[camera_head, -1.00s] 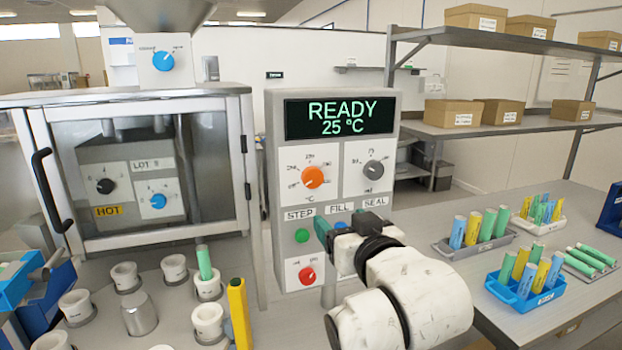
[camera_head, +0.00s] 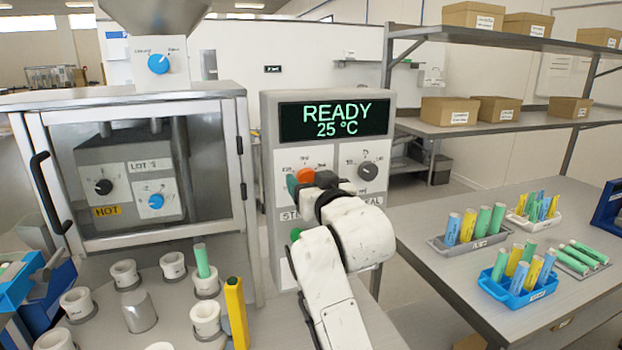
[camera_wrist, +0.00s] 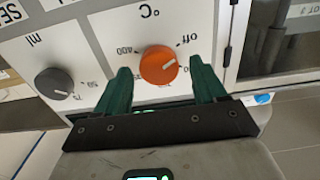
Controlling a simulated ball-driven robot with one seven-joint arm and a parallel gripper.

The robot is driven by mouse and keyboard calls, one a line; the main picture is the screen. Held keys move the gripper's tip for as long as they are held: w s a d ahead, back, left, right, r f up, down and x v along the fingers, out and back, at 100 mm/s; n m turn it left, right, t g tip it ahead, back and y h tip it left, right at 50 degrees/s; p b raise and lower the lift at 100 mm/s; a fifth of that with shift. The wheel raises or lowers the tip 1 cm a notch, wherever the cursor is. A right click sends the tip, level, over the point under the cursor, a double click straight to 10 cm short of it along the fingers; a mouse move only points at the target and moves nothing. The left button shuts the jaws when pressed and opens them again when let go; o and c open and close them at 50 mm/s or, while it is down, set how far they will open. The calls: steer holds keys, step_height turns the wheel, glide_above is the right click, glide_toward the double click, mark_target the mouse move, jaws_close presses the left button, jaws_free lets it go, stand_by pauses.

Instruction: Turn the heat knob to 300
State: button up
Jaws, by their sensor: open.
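The orange heat knob (camera_head: 306,176) is on the upper left of the control panel, under the display reading READY 25 °C (camera_head: 334,119). In the wrist view the orange knob (camera_wrist: 159,65) sits between the green fingers, its white pointer line toward the "off" mark; "400" is printed on the other side. My gripper (camera_head: 298,185) is open, with one finger on each side of the knob and gaps showing. Whether the fingers reach around it in depth I cannot tell. My gripper and arm hide part of the knob and the lower panel in the head view.
A grey ml knob (camera_head: 368,171) is right of the orange one and also shows in the wrist view (camera_wrist: 54,83). A green button (camera_head: 296,234) is below. A glass-fronted cabinet (camera_head: 130,170) stands close on the left. Cups and a yellow marker-like stick (camera_head: 237,310) stand on the bench.

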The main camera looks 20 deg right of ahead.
steer(key=shift+w, duration=0.2)
steer(key=c, duration=1)
